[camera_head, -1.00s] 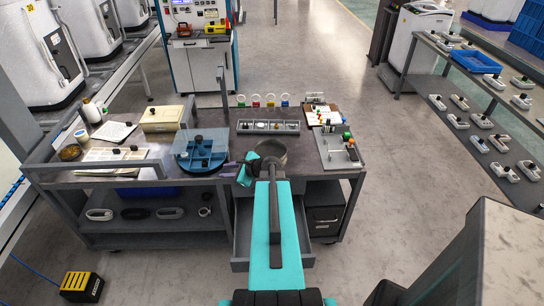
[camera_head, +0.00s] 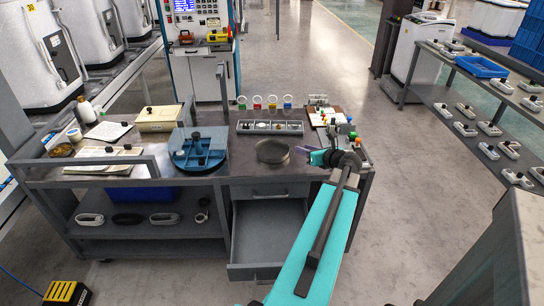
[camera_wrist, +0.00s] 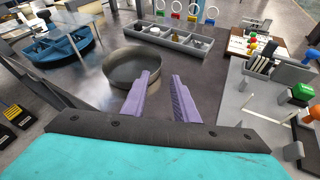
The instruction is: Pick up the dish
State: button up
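The dish (camera_head: 272,151) is a round, shallow, dark grey metal dish with a low wall. It stands on the workbench near its front edge, right of the blue round fixture. In the wrist view the dish (camera_wrist: 133,68) is left of centre, just beyond the purple fingers. My gripper (camera_head: 310,156) is to the right of the dish in the head view, pointing left toward it. In the wrist view my gripper (camera_wrist: 167,84) has its two purple fingers apart with nothing between them. The left finger overlaps the dish's near right edge in that picture; I cannot tell whether they touch.
A grey compartment tray (camera_head: 270,127) lies behind the dish. The blue round fixture (camera_head: 199,152) with a clear plate is to its left. A grey plate with coloured knobs (camera_wrist: 270,105) is at the right. An open drawer (camera_head: 268,233) juts out below the bench.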

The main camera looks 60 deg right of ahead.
dwell(0.3)
send_near(284, 142)
jog(key=shift+p+x, duration=0.3)
jog(key=shift+x, duration=0.75)
jog(key=shift+f, duration=0.1)
jog(key=shift+w, duration=0.1)
jog(key=shift+p+x, duration=0.35)
jog(key=shift+x, duration=2.2)
grip_shut()
